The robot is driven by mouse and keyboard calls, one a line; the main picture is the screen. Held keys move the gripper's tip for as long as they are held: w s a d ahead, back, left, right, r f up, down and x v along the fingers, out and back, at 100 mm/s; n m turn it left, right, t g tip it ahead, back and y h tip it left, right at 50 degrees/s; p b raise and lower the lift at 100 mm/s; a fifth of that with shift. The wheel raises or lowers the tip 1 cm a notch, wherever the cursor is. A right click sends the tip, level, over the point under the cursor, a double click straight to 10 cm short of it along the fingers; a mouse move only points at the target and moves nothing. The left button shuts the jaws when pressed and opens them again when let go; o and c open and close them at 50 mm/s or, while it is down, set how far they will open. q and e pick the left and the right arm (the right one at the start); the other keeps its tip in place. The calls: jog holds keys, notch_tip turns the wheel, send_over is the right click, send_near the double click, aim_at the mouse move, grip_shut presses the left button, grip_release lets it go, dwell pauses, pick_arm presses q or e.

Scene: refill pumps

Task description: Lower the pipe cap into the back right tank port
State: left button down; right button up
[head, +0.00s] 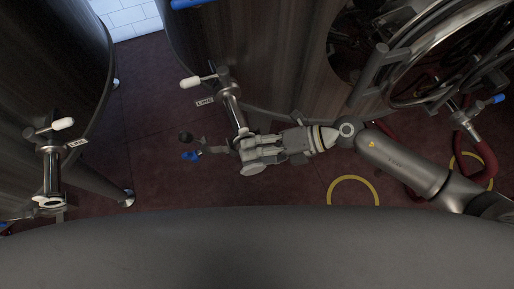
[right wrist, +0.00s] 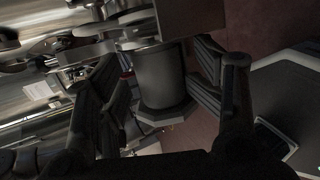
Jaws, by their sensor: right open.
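My right gripper (head: 250,150) reaches in from the right in the head view, beside the lower end of a metal tank port pipe (head: 232,108) on the middle tank. Its fingers are open. In the right wrist view, a grey cylindrical piece with a wider flanged end, which looks like the pipe cap (right wrist: 160,78), stands between the two spread fingers (right wrist: 165,95). A round metal end (head: 253,169) shows just below the gripper in the head view. Whether the cap sits in the port cannot be told, as the fingers hide the joint. My left gripper is not in view.
A second dark tank (head: 50,60) with a similar port pipe (head: 52,172) stands at the left. A round metal hatch (head: 440,60) is at the upper right. A red hose (head: 483,155) and yellow rings (head: 353,178) lie near the red floor's right side.

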jog(key=shift+r, duration=0.15)
jog(key=v, duration=1.2)
dwell(0.3)
